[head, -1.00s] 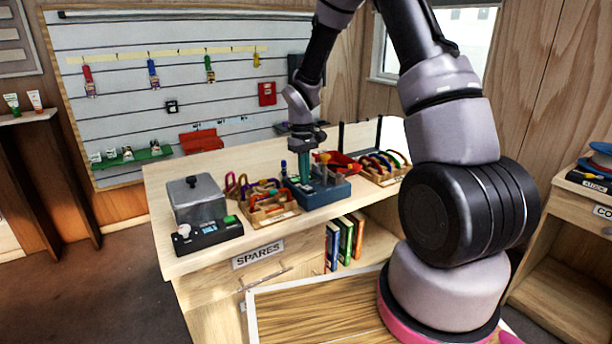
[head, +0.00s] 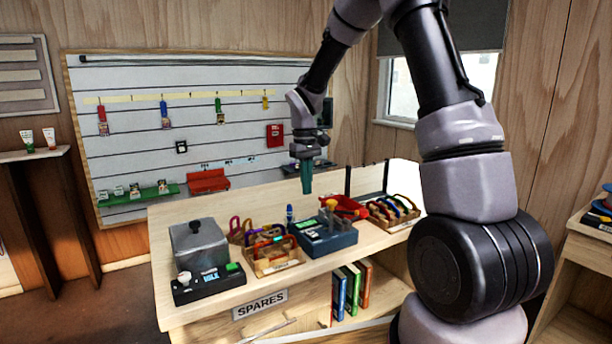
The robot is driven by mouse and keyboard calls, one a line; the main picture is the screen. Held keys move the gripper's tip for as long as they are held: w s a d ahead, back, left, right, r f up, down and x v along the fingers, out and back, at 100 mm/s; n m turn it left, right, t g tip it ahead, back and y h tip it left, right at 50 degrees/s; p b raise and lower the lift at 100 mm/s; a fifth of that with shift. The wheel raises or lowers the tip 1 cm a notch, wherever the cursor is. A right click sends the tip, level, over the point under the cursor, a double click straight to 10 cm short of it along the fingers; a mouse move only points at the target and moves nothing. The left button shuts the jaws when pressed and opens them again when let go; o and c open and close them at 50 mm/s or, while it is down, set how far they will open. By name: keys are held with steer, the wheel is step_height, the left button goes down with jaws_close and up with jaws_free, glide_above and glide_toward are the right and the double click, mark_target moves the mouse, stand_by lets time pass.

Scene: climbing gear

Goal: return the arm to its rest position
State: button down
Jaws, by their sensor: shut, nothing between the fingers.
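My arm rises on the right of the head view, bends over at the top and hangs its gripper (head: 307,179) down above the workbench (head: 190,218). The teal fingers point straight down and are shut with nothing between them. The gripper tips hang above the dark blue box (head: 330,242), apart from it. My upper arm hides part of the window and wall.
Wooden trays of coloured gear (head: 277,262) and (head: 393,211), a red bin (head: 345,206) and a grey lidded box (head: 199,246) crowd the bench top. A slatted board (head: 130,90) with hanging tools stands behind. Books (head: 352,287) sit on the shelf below.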

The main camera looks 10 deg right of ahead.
steer(key=s+d+r+m+t+y, duration=0.1)
steer(key=s+d+r+m+t, duration=0.1)
steer(key=s+r, duration=0.45)
steer(key=s+d+r+m+t, duration=0.1)
steer(key=s+d+r, duration=0.15)
steer(key=r, duration=0.75)
steer(key=s+d+r+m+t, duration=0.1)
steer(key=s+r+m+t, duration=0.1)
steer(key=s, duration=0.5)
steer(key=s+d+r+m+t+y, duration=0.1)
steer(key=s+r+m+t, duration=0.1)
steer(key=s, duration=0.6)
steer(key=shift+s+r+m+t, duration=0.2)
steer(key=shift+r+m+t, duration=0.1)
steer(key=shift+m+t, duration=0.1)
